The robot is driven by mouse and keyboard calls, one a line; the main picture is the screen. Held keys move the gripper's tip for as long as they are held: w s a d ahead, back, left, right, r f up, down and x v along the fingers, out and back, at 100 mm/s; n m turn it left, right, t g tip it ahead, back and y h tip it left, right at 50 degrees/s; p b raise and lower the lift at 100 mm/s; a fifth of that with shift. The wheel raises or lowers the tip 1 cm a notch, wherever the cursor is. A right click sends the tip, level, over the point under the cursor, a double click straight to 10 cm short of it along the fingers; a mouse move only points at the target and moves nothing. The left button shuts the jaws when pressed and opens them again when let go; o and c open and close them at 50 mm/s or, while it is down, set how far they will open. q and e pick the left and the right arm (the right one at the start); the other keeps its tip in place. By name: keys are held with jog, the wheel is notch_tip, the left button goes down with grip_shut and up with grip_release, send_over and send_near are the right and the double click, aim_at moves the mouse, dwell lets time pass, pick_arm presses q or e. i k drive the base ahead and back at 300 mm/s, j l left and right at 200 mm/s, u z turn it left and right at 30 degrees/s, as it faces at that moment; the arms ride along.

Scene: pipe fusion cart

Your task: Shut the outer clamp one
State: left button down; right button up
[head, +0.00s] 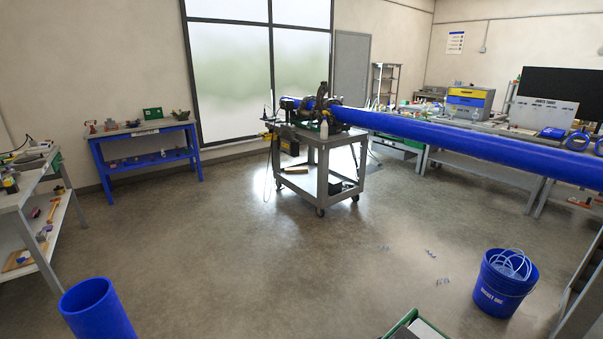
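The pipe fusion machine with its clamps (318,110) stands on a grey wheeled cart (318,148) across the room. A long blue pipe (450,134) runs through the machine and out to the right. At this distance I cannot tell which clamp is outer clamp one, or whether any clamp is open or shut. Neither of my grippers is in view.
A blue table (146,137) stands at the back left, a grey shelf bench (30,205) at the left. A blue upright pipe (98,308) is at the front left, a blue bucket (505,285) at the right. The floor between me and the cart is mostly clear.

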aim_at(323, 89)
jog(key=i+u, duration=0.4)
jog(key=i, duration=1.15)
jog(key=i+l+z, duration=0.25)
jog(key=i, duration=0.45)
jog(key=i+z, duration=0.3)
jog(key=i, duration=0.4)
jog(key=i+j+z, duration=0.1)
jog(key=i+z, duration=0.15)
jog(key=i, duration=0.45)
jog(key=i+j+z, duration=0.25)
jog(key=i, duration=0.5)
